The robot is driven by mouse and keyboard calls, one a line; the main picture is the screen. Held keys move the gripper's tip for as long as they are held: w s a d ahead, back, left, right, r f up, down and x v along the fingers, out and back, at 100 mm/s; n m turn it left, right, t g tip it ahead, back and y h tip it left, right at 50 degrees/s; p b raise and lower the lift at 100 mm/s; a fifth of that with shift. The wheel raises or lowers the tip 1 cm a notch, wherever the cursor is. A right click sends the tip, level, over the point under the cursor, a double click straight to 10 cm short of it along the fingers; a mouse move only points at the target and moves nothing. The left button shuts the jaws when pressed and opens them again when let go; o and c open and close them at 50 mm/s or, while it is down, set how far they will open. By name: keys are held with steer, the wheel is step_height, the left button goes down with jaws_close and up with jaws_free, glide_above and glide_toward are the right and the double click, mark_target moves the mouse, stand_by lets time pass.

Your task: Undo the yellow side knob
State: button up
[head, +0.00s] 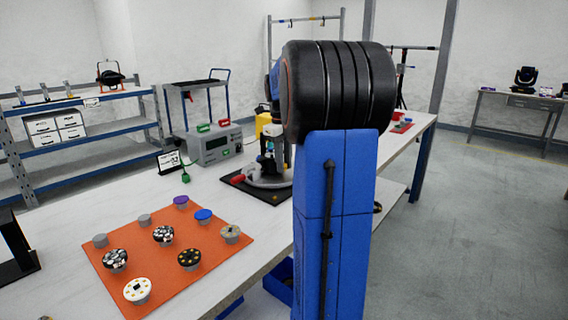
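A fixture with a round grey base (268,182) stands on a black mat (236,185) on the white bench. My blue arm with its thick black joint stands in front and hides part of it. A small red part (238,180) shows at the left of the base. I cannot make out a yellow side knob on the fixture. A yellow object (262,122) shows behind it, partly hidden, and I cannot tell what it is. My gripper is not in view.
An orange mat (172,285) with several round caps lies at the bench's front left. A grey instrument box (213,145) and a small black sign (168,161) stand farther back. Shelves (85,125) are at the left. The floor (470,230) at the right is clear.

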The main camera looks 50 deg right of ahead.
steer(key=shift+a+h, duration=0.3)
steer(key=shift+h, duration=0.5)
steer(key=shift+c, duration=0.2)
steer(key=shift+a+f+h, duration=0.15)
steer(key=shift+h, duration=1.45)
steer(key=o, duration=1.1)
